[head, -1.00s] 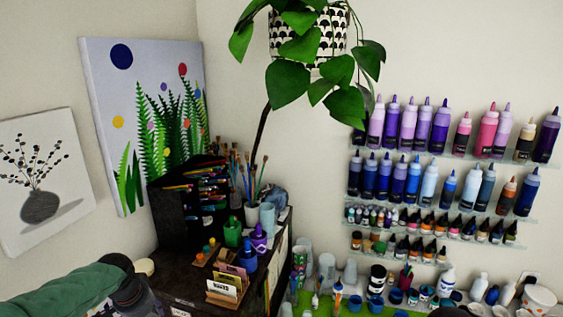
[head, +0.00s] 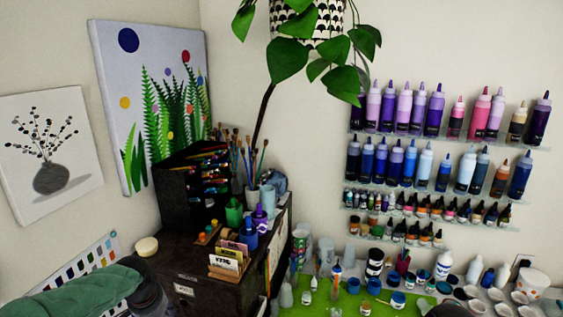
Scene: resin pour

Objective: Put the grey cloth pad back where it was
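I cannot make out a grey cloth pad for certain. A crumpled grey-blue thing (head: 279,181) sits behind the cups on the dark cabinet, too small and covered to identify. My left arm, in a green sleeve with a black joint, comes in at the lower left. Its gripper is out of the frame. A dark shape at the bottom edge right of centre may be part of my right arm. No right gripper shows.
The dark cabinet (head: 190,289) holds a marker rack (head: 188,183), brushes, cups and a card holder (head: 228,262). Right of it, a green mat (head: 345,301) carries several pots and bottles. Shelves of paint bottles (head: 405,108) line the wall. A plant hangs above.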

